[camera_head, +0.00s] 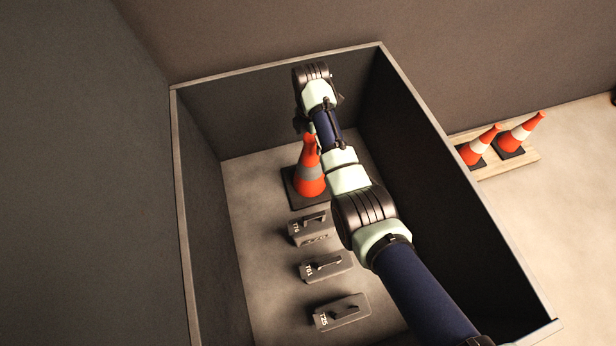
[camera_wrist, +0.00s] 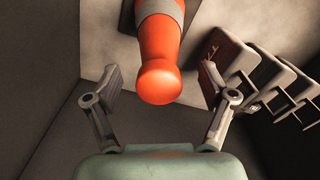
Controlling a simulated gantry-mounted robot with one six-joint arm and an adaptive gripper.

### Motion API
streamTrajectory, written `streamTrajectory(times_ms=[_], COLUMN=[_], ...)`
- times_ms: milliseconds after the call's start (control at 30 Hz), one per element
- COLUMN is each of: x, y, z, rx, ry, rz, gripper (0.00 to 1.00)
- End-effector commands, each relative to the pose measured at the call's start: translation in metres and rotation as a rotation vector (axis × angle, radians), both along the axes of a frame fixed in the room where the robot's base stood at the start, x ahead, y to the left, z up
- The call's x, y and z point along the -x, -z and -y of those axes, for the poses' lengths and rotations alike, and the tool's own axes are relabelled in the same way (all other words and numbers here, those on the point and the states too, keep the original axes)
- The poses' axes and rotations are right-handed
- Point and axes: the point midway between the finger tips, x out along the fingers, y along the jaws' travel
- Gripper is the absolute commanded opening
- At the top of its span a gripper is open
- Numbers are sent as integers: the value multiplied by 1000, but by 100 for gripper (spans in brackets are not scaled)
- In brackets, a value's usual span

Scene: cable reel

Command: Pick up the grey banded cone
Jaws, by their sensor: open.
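The orange cone with a grey band (camera_head: 310,181) stands upright on its dark square base inside the bin, near the far wall. In the wrist view the cone (camera_wrist: 159,50) shows its rounded orange top and the grey band, with the top pointing at the camera. My gripper (camera_wrist: 160,82) is open, with one finger on each side of the cone's top and visible gaps between. In the head view my arm reaches over the bin and hides the cone's right edge; the fingertips are hard to make out there.
The dark-walled bin (camera_head: 184,200) surrounds the cone. Two orange-and-white cones (camera_head: 478,146) (camera_head: 521,133) stand on a pallet outside, at right.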

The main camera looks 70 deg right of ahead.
Motion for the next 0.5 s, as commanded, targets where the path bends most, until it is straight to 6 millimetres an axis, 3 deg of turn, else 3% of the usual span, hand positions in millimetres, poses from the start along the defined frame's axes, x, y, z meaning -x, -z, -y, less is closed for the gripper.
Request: streamTrajectory(times_ms=[300,500], x=[0,0], y=[50,51], z=[0,1], rx=[0,0], ry=[0,0], rz=[-1,1], gripper=[83,83])
